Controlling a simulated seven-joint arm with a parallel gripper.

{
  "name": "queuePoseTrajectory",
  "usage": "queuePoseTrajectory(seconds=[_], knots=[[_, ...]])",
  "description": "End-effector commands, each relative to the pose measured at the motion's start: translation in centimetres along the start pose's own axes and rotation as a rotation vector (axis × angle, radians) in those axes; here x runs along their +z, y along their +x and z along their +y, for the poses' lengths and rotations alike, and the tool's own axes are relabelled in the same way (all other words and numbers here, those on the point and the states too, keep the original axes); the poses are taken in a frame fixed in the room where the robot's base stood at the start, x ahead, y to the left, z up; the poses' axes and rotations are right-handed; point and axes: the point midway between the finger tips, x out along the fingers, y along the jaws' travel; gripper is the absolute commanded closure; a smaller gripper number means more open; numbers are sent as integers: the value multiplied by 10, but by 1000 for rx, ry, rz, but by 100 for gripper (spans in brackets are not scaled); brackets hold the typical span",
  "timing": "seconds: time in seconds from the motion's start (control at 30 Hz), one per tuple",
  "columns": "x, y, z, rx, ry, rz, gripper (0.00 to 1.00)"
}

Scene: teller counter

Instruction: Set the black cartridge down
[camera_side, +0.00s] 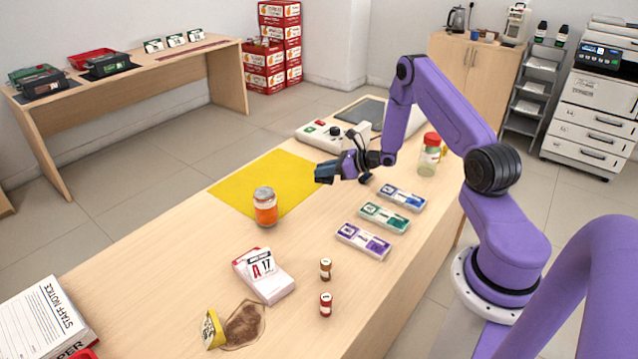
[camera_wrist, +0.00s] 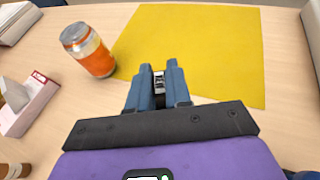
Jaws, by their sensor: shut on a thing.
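My gripper (camera_side: 324,172) is over the near-right part of the yellow mat (camera_side: 238,190), with its fingers closed around a small dark and light-grey piece. In the wrist view, the black cartridge (camera_wrist: 160,82) shows only as this small piece between the two blue fingertips (camera_wrist: 160,74); most of it is hidden. In the side view the fingers cover it. The yellow mat (camera_wrist: 215,40) lies beyond and below the fingers in the wrist view. I cannot tell how high the cartridge is above the mat.
An orange jar (camera_side: 265,208) stands at the mat's near edge, left of my gripper. Blue, green and purple packs (camera_side: 385,216) lie to the right. A device with buttons (camera_side: 328,134) is behind.

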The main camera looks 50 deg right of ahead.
Motion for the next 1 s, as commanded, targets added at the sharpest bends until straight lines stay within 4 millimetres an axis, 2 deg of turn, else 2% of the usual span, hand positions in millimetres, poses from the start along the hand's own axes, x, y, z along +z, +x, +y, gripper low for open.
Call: queuePoseTrajectory(seconds=[0.1,0.3,0.53,0.8,1.0], knots=[[-12,15,-9,0,-1,1,100],[-22,30,-18,0,-1,0,100],[-28,38,-23,1,-2,0,100],[-54,48,-23,0,0,0,100],[-55,48,-23,0,0,0,100]])
